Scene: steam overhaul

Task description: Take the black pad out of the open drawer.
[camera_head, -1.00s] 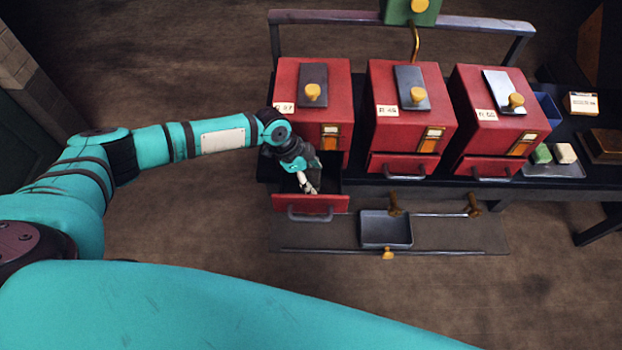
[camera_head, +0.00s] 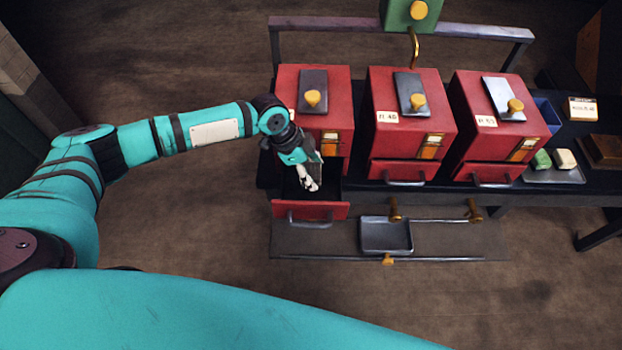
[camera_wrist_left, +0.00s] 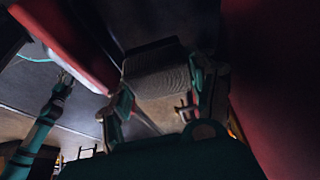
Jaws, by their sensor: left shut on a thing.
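The open drawer (camera_head: 290,209) sticks out from the leftmost red box (camera_head: 335,90). My left gripper (camera_head: 311,180) is over this drawer, pointing down and tilted. It is shut on the black pad (camera_head: 317,171), a dark, flat piece that shows beside the fingers. In the left wrist view the pad (camera_wrist_left: 160,80) is a dark grey ribbed block between the two fingertips (camera_wrist_left: 162,92). Whether the pad's lower edge is clear of the drawer's rim cannot be told.
Two more red boxes (camera_head: 410,95) (camera_head: 490,105) stand to the right with shut drawers. A grey tray (camera_head: 386,249) lies on the low shelf (camera_head: 455,238) in front. A tray with a green and a cream block (camera_head: 565,159) is at the right. Floor at the left is free.

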